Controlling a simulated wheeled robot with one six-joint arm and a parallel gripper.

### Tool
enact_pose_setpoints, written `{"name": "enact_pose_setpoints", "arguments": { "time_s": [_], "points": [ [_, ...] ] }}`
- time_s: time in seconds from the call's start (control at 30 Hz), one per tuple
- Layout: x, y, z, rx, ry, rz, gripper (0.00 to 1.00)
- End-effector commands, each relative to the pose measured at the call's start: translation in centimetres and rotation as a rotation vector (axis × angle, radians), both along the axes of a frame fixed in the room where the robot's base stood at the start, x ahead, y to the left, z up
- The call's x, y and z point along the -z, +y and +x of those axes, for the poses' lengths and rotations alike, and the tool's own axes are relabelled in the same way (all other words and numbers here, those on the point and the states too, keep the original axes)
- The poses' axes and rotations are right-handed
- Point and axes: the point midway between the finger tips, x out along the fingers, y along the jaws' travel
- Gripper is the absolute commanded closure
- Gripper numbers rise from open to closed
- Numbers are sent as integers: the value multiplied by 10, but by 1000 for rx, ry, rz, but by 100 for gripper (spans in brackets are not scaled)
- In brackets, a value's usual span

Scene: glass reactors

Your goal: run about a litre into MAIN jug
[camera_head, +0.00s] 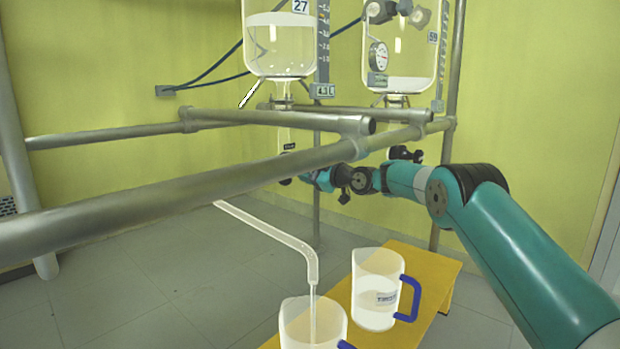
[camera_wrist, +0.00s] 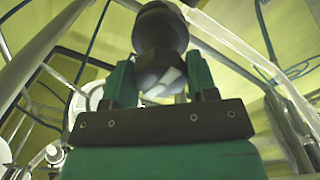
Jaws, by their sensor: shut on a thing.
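My gripper (camera_head: 312,178) reaches in under the left glass reactor (camera_head: 281,50), marked 27. In the wrist view its two green fingers (camera_wrist: 160,82) are shut on a black valve knob (camera_wrist: 160,32). A clear spout (camera_head: 270,232) slopes down from the left reactor's outlet side, and a thin stream runs from its end into the front jug (camera_head: 313,325). The front jug's lower part is cut off by the picture edge, so its label and level are hidden. A second jug (camera_head: 377,280) with a blue handle stands behind it, partly filled; its label is too small to read surely.
Both jugs stand on a yellow bench (camera_head: 432,262). A second reactor (camera_head: 400,60), marked 59, hangs at the right with little liquid. Grey frame rails (camera_head: 170,200) cross in front of my gripper. A gauge (camera_head: 378,56) hangs near the right reactor. Open tiled floor lies left.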

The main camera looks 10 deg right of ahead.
Motion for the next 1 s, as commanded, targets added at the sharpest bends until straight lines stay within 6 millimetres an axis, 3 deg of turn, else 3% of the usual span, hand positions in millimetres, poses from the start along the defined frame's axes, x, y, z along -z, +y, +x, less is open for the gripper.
{"name": "enact_pose_setpoints", "arguments": {
  "time_s": [0.5, 1.0],
  "points": [
    [2, -1, 0, -1, -229, -316, 71],
    [0, -1, 0, -1, -291, -404, 71]
  ]
}}
